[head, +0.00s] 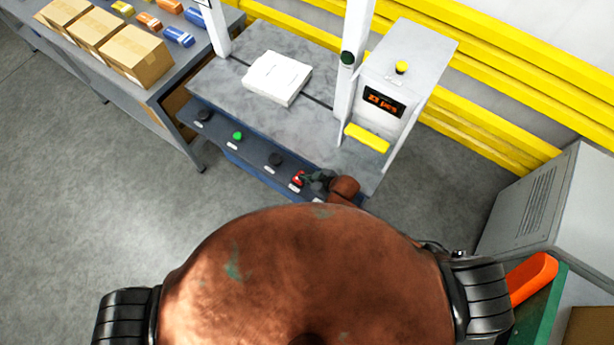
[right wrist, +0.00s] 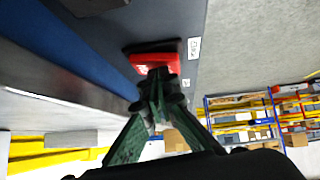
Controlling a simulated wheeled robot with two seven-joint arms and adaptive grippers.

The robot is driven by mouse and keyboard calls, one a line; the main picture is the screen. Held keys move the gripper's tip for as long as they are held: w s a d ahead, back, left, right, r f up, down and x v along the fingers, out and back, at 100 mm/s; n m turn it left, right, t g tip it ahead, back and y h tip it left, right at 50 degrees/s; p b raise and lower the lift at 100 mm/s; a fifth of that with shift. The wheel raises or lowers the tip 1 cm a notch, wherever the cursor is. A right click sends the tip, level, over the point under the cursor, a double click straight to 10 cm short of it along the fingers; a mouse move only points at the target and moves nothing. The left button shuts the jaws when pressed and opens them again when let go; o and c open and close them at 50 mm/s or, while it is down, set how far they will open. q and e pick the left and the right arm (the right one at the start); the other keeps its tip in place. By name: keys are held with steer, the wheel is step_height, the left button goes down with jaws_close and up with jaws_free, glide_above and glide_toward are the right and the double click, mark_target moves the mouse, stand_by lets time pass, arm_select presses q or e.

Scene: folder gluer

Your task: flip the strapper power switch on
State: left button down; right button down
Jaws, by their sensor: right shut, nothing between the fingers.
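The strapper (head: 300,130) stands in the upper middle of the head view, with a dark blue control strip along its front edge. The red power switch (head: 297,179) sits near the right end of that strip. In the right wrist view the red switch (right wrist: 145,62) has a dark part along its top edge. My right gripper (head: 311,179) is shut and empty, with its tips right at the switch. In the right wrist view the green fingers (right wrist: 157,80) meet at the switch's lower edge and partly cover it; whether they touch cannot be told. My left gripper is not in view.
The strip also carries a green button (head: 238,135) and dark knobs (head: 275,159). A white stack (head: 277,78) lies on the strapper top, beside a display box (head: 385,100). A table with cardboard boxes (head: 135,55) stands left. Yellow rails (head: 490,75) run behind; a grey cabinet (head: 550,205) stands right.

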steer(key=shift+r+p, duration=0.55)
steer(key=shift+r, duration=0.05)
steer(key=r+p, duration=0.3)
steer(key=shift+w+d+r, duration=0.15)
steer(key=shift+w+d, duration=0.05)
steer(key=w+d+b+v, duration=0.1)
steer(key=v, duration=0.8)
steer(key=shift+d, duration=0.3)
steer(key=shift+s, duration=0.1)
